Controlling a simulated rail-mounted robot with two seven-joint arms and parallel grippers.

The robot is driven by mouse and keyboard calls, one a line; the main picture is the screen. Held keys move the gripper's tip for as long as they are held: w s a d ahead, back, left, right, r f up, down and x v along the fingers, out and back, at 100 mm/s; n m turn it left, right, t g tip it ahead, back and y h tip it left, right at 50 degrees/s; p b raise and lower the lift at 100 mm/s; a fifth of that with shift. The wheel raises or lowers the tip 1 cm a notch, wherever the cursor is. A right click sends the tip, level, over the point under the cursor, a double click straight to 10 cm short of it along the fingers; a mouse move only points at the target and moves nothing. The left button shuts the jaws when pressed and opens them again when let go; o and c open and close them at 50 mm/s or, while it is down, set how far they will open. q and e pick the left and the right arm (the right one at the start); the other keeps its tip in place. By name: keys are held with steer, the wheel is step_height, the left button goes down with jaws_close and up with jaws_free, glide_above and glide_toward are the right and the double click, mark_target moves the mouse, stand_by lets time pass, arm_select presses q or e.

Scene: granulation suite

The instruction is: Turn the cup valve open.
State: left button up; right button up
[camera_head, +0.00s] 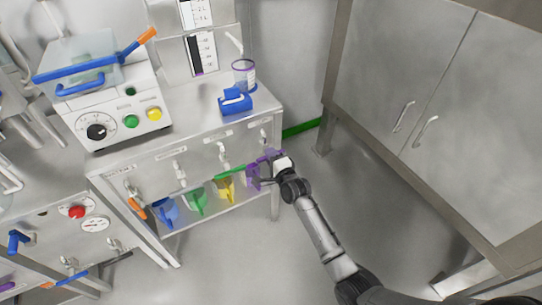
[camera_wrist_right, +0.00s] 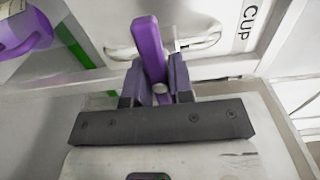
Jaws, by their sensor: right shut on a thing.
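The cup valve's purple lever (camera_wrist_right: 148,48) stands between the fingers of my right gripper (camera_wrist_right: 160,82) in the right wrist view, next to a panel with the label CUP (camera_wrist_right: 249,22). The fingers are shut on the lever. In the head view my right gripper (camera_head: 272,160) is at the right end of the steel bench front, just below the rightmost valve body (camera_head: 264,138). The purple lever is mostly hidden there by the gripper, so its exact angle is hard to tell. My left gripper is not in view.
A purple jug (camera_wrist_right: 22,32) is close beside the gripper. Yellow (camera_head: 225,187), green (camera_head: 197,203) and blue (camera_head: 165,211) jugs are along the bench front. A bench leg (camera_head: 275,205) stands near my wrist. Open floor (camera_head: 385,215) lies right, before a steel cabinet (camera_head: 400,80).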

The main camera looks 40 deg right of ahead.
jaws_close()
steer(key=shift+r+n+p, duration=0.2)
steer(key=shift+n+p, duration=0.5)
steer(key=shift+p, duration=0.15)
steer(key=n+p, duration=0.2)
steer(key=shift+n, duration=0.3)
steer(key=n+p, duration=0.2)
steer(key=shift+n, duration=0.3)
steer(key=n+p, duration=0.2)
steer(key=n, duration=0.1)
steer(key=shift+n+p, duration=0.3)
steer(key=n+p, duration=0.1)
steer(key=n, duration=0.2)
steer(key=shift+f+n, duration=0.15)
steer(key=shift+n, duration=0.15)
steer(key=shift+n+p, duration=0.7)
steer(key=shift+n, duration=1.2)
steer(key=shift+f+n, duration=0.1)
steer(key=shift+n, duration=0.2)
